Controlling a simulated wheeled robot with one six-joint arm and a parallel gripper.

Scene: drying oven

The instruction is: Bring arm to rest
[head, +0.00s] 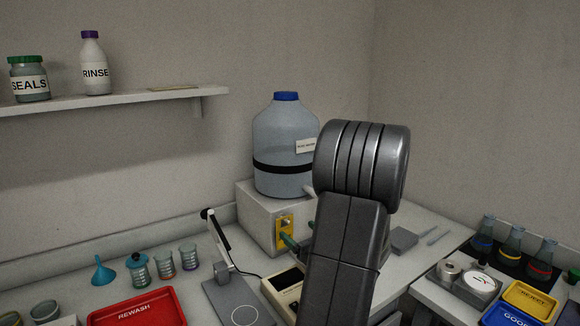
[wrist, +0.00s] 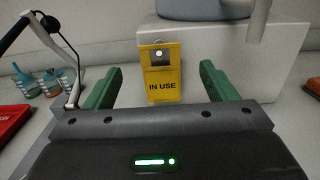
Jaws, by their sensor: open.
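My gripper (wrist: 160,84) is open, with its two green fingers apart and nothing between them in the wrist view. It faces a yellow IN USE tag (wrist: 163,85) on the front of a pale box, which shows beyond and between the fingers. In the head view my raised dark arm (head: 345,240) covers most of the gripper. Only bits of its green fingers show beside the arm, in front of the box (head: 257,218). Whether the fingers touch the tag cannot be told.
A large blue-capped bottle (head: 284,150) stands on the box. A thin-armed stand (head: 218,240) is left of the gripper, near several small beakers and a red REWASH tray (head: 137,309). At right are several flasks, a yellow REJECT tray (head: 530,299) and a blue GOOD tray (head: 507,317).

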